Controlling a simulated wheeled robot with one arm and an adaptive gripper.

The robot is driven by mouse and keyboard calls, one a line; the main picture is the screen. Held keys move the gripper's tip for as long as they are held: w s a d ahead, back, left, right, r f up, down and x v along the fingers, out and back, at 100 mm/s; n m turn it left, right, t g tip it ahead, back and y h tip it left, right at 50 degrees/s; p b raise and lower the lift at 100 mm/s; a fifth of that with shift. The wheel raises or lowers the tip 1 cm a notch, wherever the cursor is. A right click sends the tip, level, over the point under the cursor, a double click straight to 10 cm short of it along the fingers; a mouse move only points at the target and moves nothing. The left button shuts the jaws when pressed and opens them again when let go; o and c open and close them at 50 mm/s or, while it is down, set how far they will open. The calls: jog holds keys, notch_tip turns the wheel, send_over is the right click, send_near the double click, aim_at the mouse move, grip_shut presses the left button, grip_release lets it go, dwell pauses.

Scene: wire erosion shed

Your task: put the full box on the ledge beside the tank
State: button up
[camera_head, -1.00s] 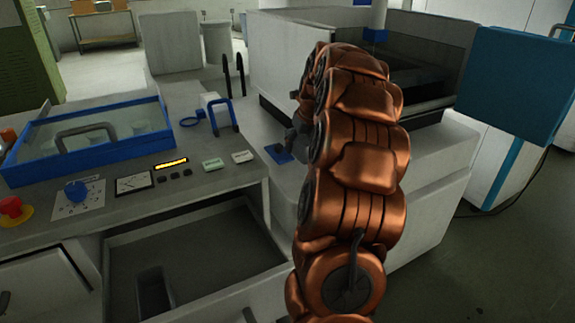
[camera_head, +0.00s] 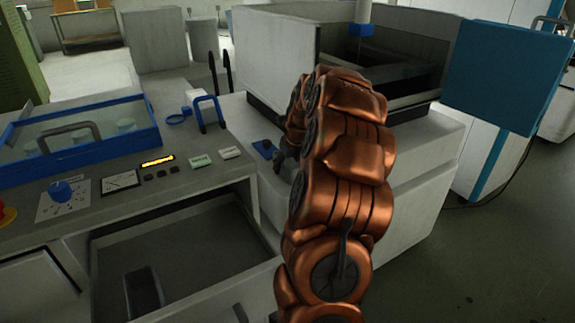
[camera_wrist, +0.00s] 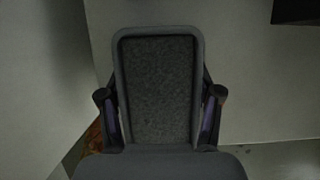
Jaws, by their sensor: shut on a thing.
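In the wrist view, a dark grey box (camera_wrist: 157,95) with a rounded rim is filled close to its rim with grainy grey material. My gripper (camera_wrist: 160,108) is shut on it, one finger at each side. In the head view, my copper arm hides the box and most of my gripper (camera_head: 284,160), which is low beside the pale machine body. The tank (camera_head: 395,60) is the open, dark-lined basin at the upper right. A pale ledge (camera_head: 245,118) runs in front and to the left of it, with a small blue pad (camera_head: 264,149) on it.
A console (camera_head: 130,185) with knobs and a blue-framed glass-lidded case (camera_head: 85,138) stands on the left. Below it, an open drawer (camera_head: 200,250) holds a dark narrow bin (camera_head: 143,292). A blue panel (camera_head: 500,75) juts out at the right. Blue-handled tools (camera_head: 207,112) stand near the ledge.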

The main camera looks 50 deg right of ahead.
jog(key=shift+f, duration=0.15)
jog(key=o, duration=1.5)
jog(key=shift+o, duration=0.2)
jog(key=v, duration=1.2)
jog(key=shift+r+p, duration=0.3)
